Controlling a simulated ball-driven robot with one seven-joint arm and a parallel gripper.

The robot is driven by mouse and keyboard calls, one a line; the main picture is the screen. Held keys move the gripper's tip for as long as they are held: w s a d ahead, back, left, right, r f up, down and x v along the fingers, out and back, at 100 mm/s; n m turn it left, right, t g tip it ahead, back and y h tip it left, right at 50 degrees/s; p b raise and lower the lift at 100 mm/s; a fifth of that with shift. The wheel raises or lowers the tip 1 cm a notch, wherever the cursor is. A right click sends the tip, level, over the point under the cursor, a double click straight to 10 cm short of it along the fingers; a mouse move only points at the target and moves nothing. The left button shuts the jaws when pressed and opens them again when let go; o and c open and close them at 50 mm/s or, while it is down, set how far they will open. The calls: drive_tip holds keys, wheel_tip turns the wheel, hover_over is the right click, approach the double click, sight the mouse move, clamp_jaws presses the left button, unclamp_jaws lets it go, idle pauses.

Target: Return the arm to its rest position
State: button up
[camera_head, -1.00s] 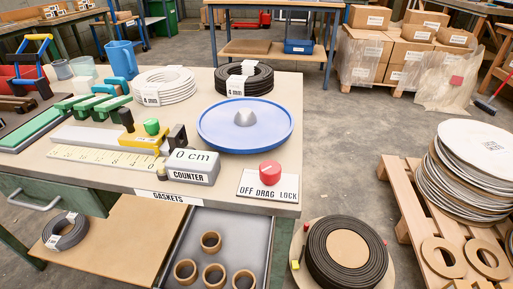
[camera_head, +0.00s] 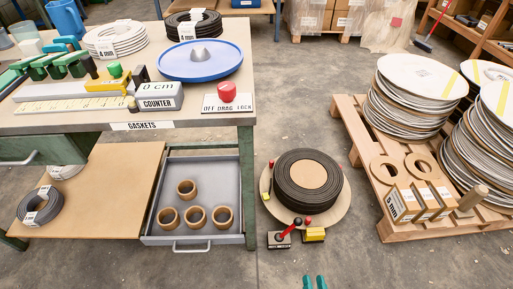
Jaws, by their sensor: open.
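My gripper (camera_head: 314,283) shows only as two teal fingertips at the bottom edge of the head view, apart from each other with nothing seen between them. The rest of my arm is out of view. The fingertips are over the grey floor, below a black coiled strip (camera_head: 290,192) that lies on a round tan board (camera_head: 338,207).
The workbench (camera_head: 195,112) on the left holds a blue dish (camera_head: 200,66), coils and a counter (camera_head: 159,96). Its lower drawer (camera_head: 206,226), with several tan rings, stands open. A pallet (camera_head: 400,228) with stacked discs stands at right. Floor (camera_head: 400,268) is clear at lower right.

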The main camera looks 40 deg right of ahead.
drive_tip(key=w+a+f+n+g+y+b, duration=0.2)
drive_tip(key=w+a+n+g+y+b, duration=0.4)
drive_tip(key=w+n+y, duration=0.4)
drive_tip(key=s+d+r+g+b, duration=0.3)
drive_tip(key=s+d+r+g, duration=0.2)
drive_tip(key=s+r+g, duration=0.4)
wheel_tip(320, 180, up, 37)
drive_tip(key=s+t+p, duration=0.1)
drive_tip(key=p, duration=3.7)
drive_tip(key=shift+d+n+h, duration=0.15)
drive_tip(key=shift+n+h, duration=0.15)
drive_tip(key=shift+h, duration=0.1)
